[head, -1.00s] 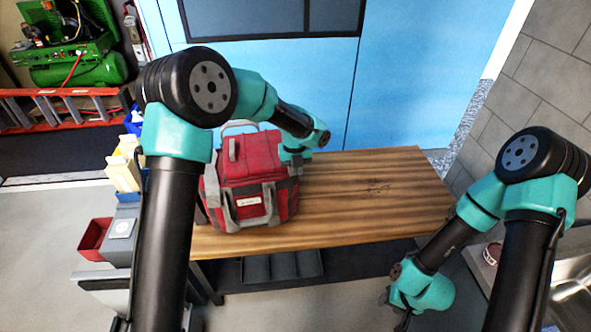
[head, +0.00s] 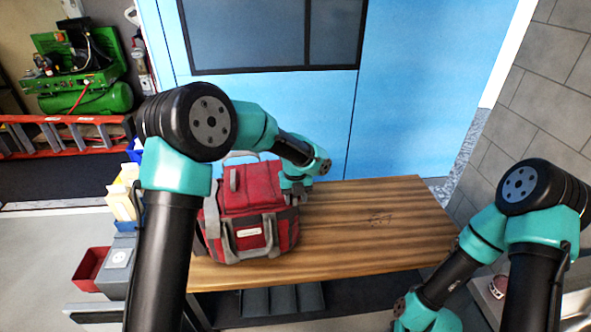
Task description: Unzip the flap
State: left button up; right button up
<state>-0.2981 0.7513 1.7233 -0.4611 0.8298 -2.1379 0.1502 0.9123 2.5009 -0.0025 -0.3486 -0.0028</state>
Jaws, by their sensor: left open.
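A red and grey tool bag (head: 250,195) stands upright on the left part of the wooden bench, with a pale label on its front. Its flap (head: 250,185) appears closed over the top; the zipper is too small to make out. My left arm reaches over from the left, and my left gripper (head: 296,194) is at the bag's right upper side, mostly hidden by its own wrist. It is open; I cannot tell whether it touches the bag. My right arm hangs low at the right, clear of the bag, with its gripper below the picture's edge.
The wooden bench (head: 370,225) is bare to the right of the bag. A blue door (head: 420,110) stands behind it. A red bin (head: 92,268) is at the left, and a grey tiled wall (head: 545,90) is at the right.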

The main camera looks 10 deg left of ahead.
aim_at(295, 198)
pick_arm(q)
notch_tip(295, 198, up, 16)
dwell(0.5)
jog(key=shift+r, duration=0.1)
